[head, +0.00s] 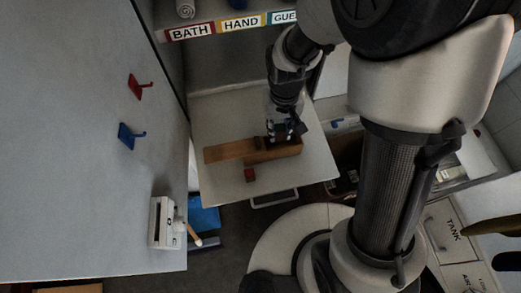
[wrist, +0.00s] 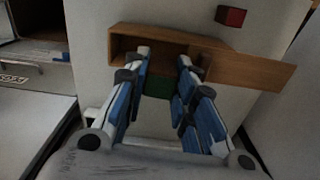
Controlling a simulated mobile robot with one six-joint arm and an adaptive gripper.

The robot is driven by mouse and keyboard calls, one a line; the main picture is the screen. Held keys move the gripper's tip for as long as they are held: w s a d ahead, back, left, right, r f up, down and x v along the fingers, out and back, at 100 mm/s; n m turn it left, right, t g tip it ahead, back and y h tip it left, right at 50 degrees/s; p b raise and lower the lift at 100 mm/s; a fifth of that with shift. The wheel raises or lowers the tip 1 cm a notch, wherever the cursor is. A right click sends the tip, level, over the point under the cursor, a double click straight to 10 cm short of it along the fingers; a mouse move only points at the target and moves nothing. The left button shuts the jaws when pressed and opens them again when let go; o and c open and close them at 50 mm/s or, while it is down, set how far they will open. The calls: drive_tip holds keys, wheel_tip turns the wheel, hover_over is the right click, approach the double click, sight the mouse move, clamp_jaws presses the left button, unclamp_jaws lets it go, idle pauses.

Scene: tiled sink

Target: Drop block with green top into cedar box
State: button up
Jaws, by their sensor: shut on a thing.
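The cedar box (head: 285,151) is a long, low wooden box on the white surface, with a flat wooden lid or board (head: 229,151) extending to its left. In the wrist view the box (wrist: 121,48) shows an open, dark interior, and the board (wrist: 252,70) extends right. My gripper (head: 283,136) points down over the box. In the wrist view its blue-padded fingers (wrist: 164,60) are shut on the block with green top (wrist: 157,85), which shows as a dark green patch between them. The block's lower part is hidden, so I cannot tell its height relative to the box rim.
A red block (head: 250,174) lies in front of the box; it also shows in the wrist view (wrist: 231,16). The white surface (head: 220,184) is otherwise mostly clear. A large pale panel with red and blue hooks (head: 134,88) stands at left.

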drive_tip(key=shift+f, duration=0.45)
drive_tip(key=o, duration=1)
drive_tip(key=shift+c, duration=0.2)
wheel_tip(320, 180, up, 12)
